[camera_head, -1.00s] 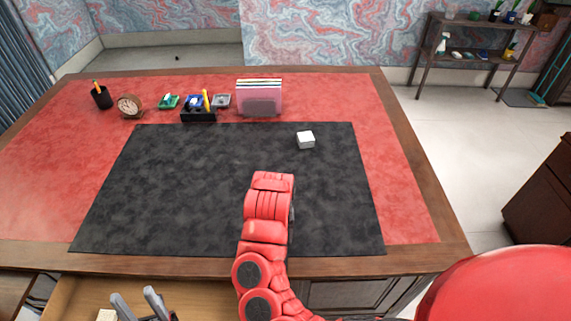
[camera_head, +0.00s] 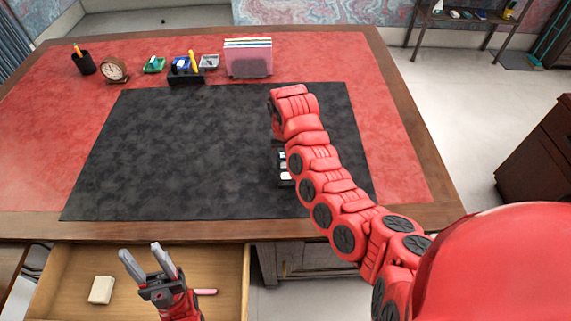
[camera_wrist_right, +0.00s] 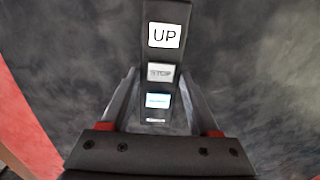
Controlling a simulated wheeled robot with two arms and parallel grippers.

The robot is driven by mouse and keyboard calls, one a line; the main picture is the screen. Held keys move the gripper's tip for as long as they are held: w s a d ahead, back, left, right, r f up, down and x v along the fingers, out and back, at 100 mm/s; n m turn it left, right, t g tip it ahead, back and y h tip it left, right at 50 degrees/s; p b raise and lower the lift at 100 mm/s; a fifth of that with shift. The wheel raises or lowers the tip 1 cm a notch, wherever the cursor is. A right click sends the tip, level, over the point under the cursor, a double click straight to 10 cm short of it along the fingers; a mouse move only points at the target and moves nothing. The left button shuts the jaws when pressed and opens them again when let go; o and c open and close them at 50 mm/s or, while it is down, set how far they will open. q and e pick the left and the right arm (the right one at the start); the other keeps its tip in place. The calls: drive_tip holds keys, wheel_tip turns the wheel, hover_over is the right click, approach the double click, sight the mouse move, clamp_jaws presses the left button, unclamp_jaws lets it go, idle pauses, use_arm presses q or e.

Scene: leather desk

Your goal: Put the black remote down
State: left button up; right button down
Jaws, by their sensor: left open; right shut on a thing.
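The black remote (camera_wrist_right: 152,112) has white and grey buttons, the top one reading "UP". In the right wrist view my right gripper (camera_wrist_right: 160,85) is shut on it, one finger on each side. In the head view part of the remote (camera_head: 283,167) shows left of my right arm, over the right part of the black desk mat (camera_head: 180,150). My arm hides the right fingers there. I cannot tell whether the remote touches the mat. My left gripper (camera_head: 146,260) is open and empty over the open drawer (camera_head: 225,265).
The drawer holds a cream block (camera_head: 101,290) and a pink item (camera_head: 206,292). Along the back stand a pen cup (camera_head: 84,64), a clock (camera_head: 114,71), a black organizer (camera_head: 186,78) and a file holder (camera_head: 248,62). The mat's left and middle are clear.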

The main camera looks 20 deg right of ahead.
drive_tip(key=shift+w+d, duration=0.3)
drive_tip(key=shift+w, duration=0.45)
drive_tip(key=shift+f+p, duration=0.1)
drive_tip(key=shift+p, duration=0.2)
wheel_tip(320, 180, down, 2)
drive_tip(key=shift+f+p, duration=0.1)
drive_tip(key=shift+p, duration=0.35)
drive_tip(key=shift+f, duration=0.55)
drive_tip(key=shift+f, duration=0.1)
drive_tip(key=shift+c, duration=0.6)
unclamp_jaws()
